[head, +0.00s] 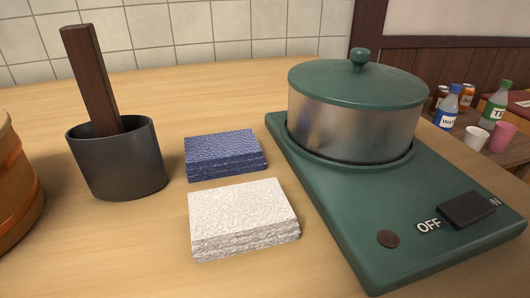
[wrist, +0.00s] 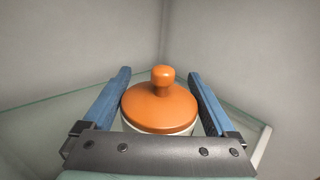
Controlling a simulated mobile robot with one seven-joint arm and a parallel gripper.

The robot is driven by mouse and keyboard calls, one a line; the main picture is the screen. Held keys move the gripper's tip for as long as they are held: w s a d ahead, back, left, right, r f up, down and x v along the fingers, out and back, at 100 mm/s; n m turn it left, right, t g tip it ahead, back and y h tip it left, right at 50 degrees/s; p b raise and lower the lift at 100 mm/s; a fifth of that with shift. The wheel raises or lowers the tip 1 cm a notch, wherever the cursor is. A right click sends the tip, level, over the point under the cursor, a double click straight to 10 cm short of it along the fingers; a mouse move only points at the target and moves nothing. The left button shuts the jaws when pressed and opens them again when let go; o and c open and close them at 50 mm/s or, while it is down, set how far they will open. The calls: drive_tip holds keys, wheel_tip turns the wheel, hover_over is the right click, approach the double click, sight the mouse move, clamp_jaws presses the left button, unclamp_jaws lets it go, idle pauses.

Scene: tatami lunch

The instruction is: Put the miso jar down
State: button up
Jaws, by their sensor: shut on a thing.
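In the wrist view, the miso jar (wrist: 158,110) has an orange lid with a round knob, and a thin strip of pale body shows below the lid. My gripper (wrist: 160,76) is shut on it, with one blue finger on each side. The jar looks upright. Its base is hidden, so I cannot tell whether it touches the glass shelf (wrist: 48,128) below. The head view shows neither the jar nor my gripper.
Pale walls meet in a corner (wrist: 163,45) beyond the jar. The head view shows a wooden counter (head: 225,88) with a green stove (head: 362,232), lidded pot (head: 352,128), dark holder (head: 117,165), blue block (head: 225,150) and white block (head: 240,210).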

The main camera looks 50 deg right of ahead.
wheel_tip(320, 180, down, 3)
drive_tip(key=shift+r+b, duration=0.1)
drive_tip(key=shift+b, duration=0.85)
drive_tip(key=shift+w+d, duration=0.1)
drive_tip(key=shift+w, duration=0.05)
drive_tip(key=shift+r, duration=0.1)
drive_tip(key=o, duration=1.6)
drive_tip(key=shift+f, duration=0.25)
drive_tip(key=shift+c, duration=0.2)
